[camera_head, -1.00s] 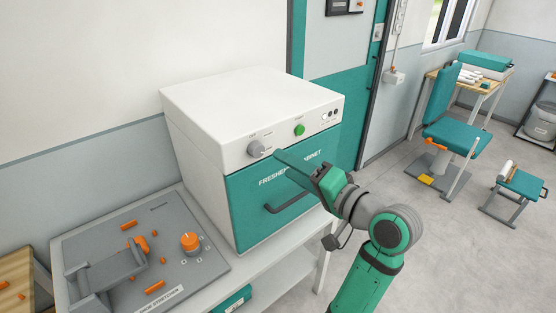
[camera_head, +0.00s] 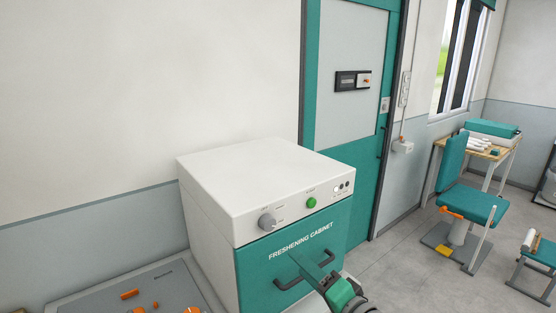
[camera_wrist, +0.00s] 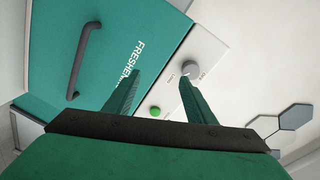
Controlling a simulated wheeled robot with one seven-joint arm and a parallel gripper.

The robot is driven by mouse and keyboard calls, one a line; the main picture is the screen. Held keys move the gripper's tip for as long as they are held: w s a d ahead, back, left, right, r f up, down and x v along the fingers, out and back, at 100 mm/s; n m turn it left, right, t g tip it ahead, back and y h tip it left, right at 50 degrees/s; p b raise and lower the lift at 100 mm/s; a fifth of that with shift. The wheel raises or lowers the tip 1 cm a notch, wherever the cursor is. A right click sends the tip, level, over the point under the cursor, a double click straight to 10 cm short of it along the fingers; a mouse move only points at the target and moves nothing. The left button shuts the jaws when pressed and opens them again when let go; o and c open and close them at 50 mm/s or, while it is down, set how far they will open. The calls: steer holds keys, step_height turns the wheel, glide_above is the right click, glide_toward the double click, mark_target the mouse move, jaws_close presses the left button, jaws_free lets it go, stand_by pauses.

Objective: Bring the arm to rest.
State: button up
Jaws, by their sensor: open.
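My gripper (camera_head: 309,266) is at the lower middle of the head view, in front of the door of the freshening cabinet (camera_head: 262,170). In the wrist view my gripper (camera_wrist: 160,95) shows two green fingers spread apart with nothing between them. Past the fingertips are the cabinet's grey knob (camera_wrist: 191,69), its green button (camera_wrist: 155,112) and the dark door handle (camera_wrist: 84,60). The cabinet door looks shut. Most of my arm is cut off by the lower edge of the head view.
A grey panel with orange parts (camera_head: 110,294) lies left of the cabinet. A teal door (camera_head: 346,130) stands behind it. A teal chair (camera_head: 468,205) and a stool (camera_head: 537,258) stand at the right. Grey floor (camera_head: 400,285) between them is clear.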

steer(key=s+f+m+h, duration=0.1)
steer(key=s+f+h, duration=0.25)
steer(key=f, duration=0.75)
steer(key=s+f+m+h, duration=0.1)
steer(key=s+f+h, duration=0.25)
steer(key=f, duration=0.75)
steer(key=s+a+f+n+h, duration=0.1)
steer(key=s+f, duration=0.3)
steer(key=s, duration=0.3)
steer(key=s+a+f+n+h, duration=0.1)
steer(key=s+f, duration=0.4)
steer(key=s, duration=0.2)
steer(key=s+a+r+n, duration=0.2)
steer(key=s+n, duration=0.1)
steer(key=s, duration=0.7)
steer(key=s+a+r+n, duration=0.1)
steer(key=s+n, duration=0.3)
steer(key=s, duration=0.6)
steer(key=shift+a+r+t, duration=0.35)
steer(key=shift+a+t, duration=0.05)
steer(key=shift+a, duration=0.5)
